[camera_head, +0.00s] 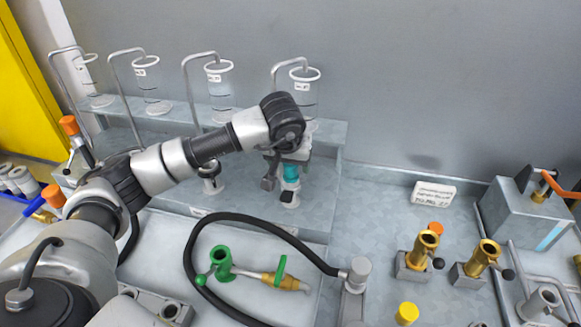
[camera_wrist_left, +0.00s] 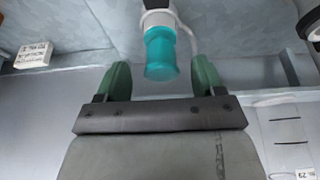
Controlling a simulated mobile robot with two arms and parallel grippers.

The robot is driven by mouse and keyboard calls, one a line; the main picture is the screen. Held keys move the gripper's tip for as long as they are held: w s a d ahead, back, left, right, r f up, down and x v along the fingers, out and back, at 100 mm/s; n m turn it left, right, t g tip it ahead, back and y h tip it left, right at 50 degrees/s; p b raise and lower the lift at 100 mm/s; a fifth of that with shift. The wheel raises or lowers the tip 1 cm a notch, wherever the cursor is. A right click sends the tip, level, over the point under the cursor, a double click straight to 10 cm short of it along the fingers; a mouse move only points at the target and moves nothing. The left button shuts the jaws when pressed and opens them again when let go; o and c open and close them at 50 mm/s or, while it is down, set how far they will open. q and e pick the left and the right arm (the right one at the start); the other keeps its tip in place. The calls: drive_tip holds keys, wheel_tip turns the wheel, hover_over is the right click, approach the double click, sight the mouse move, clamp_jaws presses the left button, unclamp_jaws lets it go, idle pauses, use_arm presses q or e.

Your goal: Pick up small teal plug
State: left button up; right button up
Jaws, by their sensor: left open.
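The small teal plug (camera_head: 291,173) sits upright in a grey and white holder (camera_head: 289,199) at the front of the metal rack. In the left wrist view the plug (camera_wrist_left: 161,55) shows between the two green finger pads. My left gripper (camera_head: 284,174) is open, with a finger on either side of the plug; in the wrist view (camera_wrist_left: 162,76) a gap shows between each finger and the plug. Whether the fingers reach fully around it is hard to tell. My right gripper is not in view.
Glass cylinders (camera_head: 220,83) stand on the rack's upper shelf with bent metal pipes. A black hose (camera_head: 190,250) loops over the bench around a green fitting (camera_head: 222,262). Brass fittings (camera_head: 424,248) and a grey box (camera_head: 520,215) stand at right. A white label (camera_head: 433,194) lies near the wall.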

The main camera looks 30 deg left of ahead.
sight(291, 168)
use_arm(q)
drive_tip(key=shift+p+x, duration=0.35)
drive_tip(key=shift+x, duration=0.7)
drive_tip(key=shift+w+a+f, duration=0.1)
drive_tip(key=shift+f, duration=0.25)
drive_tip(key=shift+w+f, duration=0.1)
drive_tip(key=shift+f, duration=0.05)
drive_tip(key=c, duration=1)
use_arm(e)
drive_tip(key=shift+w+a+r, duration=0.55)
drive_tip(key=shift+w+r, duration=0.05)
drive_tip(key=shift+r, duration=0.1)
use_arm(q)
drive_tip(key=shift+o, duration=0.2)
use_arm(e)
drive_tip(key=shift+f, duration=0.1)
